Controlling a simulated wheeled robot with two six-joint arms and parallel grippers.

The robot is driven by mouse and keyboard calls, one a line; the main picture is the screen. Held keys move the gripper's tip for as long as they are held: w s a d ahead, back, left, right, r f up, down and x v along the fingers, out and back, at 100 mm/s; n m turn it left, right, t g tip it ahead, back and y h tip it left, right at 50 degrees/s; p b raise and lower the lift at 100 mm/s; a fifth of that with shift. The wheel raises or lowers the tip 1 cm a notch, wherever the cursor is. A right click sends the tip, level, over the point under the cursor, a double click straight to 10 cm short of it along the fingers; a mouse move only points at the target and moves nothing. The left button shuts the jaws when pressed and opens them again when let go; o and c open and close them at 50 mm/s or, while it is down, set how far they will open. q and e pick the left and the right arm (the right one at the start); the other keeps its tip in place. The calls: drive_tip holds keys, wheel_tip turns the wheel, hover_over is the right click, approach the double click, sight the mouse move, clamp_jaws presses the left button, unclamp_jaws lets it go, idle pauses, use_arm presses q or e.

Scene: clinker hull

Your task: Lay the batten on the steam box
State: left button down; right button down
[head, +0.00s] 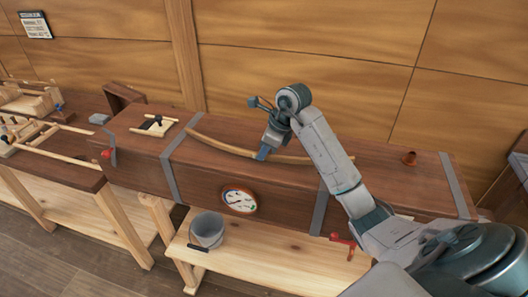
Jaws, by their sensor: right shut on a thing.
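The batten (220,144) is a long, thin, pale wooden strip, slightly curved. It runs lengthwise over the top of the steam box (370,170), a long dark brown wooden box with grey metal bands and a round dial. My right gripper (262,154) is shut on the batten near its middle, above the box lid. I cannot tell whether the batten touches the lid. The batten's right part is partly hidden behind my right arm. My left gripper is not in view.
A grey bucket (207,229) stands on the shelf below. A workbench (50,170) with wooden tools adjoins at left.

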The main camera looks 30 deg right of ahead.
sight(271, 155)
drive_tip(key=shift+s, duration=0.1)
drive_tip(key=c, duration=1.9)
unclamp_jaws()
drive_tip(key=shift+f, duration=0.1)
drive_tip(key=o, duration=0.4)
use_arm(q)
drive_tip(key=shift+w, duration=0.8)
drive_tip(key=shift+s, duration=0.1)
